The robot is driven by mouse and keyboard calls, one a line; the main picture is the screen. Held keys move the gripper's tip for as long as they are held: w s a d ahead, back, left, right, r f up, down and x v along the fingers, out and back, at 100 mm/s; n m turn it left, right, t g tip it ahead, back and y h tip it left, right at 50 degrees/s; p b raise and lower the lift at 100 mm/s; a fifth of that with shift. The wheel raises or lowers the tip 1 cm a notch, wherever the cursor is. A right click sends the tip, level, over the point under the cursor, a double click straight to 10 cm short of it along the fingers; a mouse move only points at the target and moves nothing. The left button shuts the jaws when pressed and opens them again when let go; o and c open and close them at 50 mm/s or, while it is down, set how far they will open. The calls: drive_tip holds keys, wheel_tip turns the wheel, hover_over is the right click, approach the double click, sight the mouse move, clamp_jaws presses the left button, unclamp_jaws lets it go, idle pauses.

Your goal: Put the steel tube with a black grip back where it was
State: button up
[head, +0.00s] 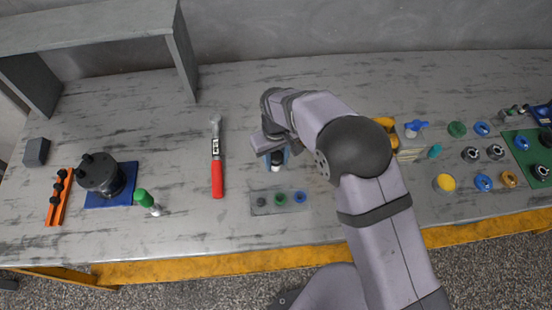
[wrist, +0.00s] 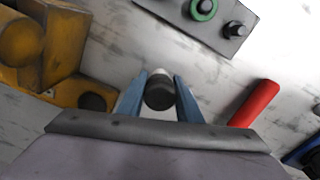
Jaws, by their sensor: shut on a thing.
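The steel tube with a black grip (wrist: 160,92) is between the blue fingers of my gripper (wrist: 161,82), which is shut on it. In the wrist view I see its dark round end, with a pale part behind it. In the head view its dark end (head: 278,158) shows just below my gripper (head: 276,156), over the middle of the table. My arm hides part of the area to the right. I cannot tell whether the tube touches the table.
A grey plate (head: 262,211) with dark, green and blue round parts lies in front of my gripper. A red-handled wrench (head: 217,176) lies to the left. A green-topped tool (head: 146,201) and a dark motor (head: 101,176) are farther left. Yellow blocks (wrist: 62,45) stand nearby.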

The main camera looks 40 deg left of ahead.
sight(276, 155)
drive_tip(key=o, duration=1)
drive_tip(key=shift+o, duration=0.2)
wheel_tip(276, 155, up, 12)
drive_tip(key=b, duration=0.3)
drive_tip(key=shift+r, duration=0.15)
drive_tip(key=w+d+r+m+p, duration=0.2)
drive_tip(key=w+d+r+p, duration=0.1)
drive_tip(key=d, duration=0.5)
drive_tip(key=w+d+r+m+p, duration=0.2)
drive_tip(key=w+d+r+p, duration=0.15)
drive_tip(key=d, duration=0.45)
drive_tip(key=w+d+r+m+p, duration=0.2)
drive_tip(key=d+r+p, duration=0.1)
drive_tip(key=d, duration=0.5)
drive_tip(key=s+d+r+m+p, duration=0.2)
drive_tip(key=s+d, duration=0.3)
drive_tip(key=d, duration=0.5)
drive_tip(key=s+d+r+m+p, duration=0.2)
drive_tip(key=s+d+m+p, duration=0.2)
drive_tip(key=d, duration=0.6)
drive_tip(key=shift+s+d+r+m+p, duration=0.25)
drive_tip(key=shift+s+m+p, duration=0.15)
drive_tip(key=shift+s+p, duration=0.65)
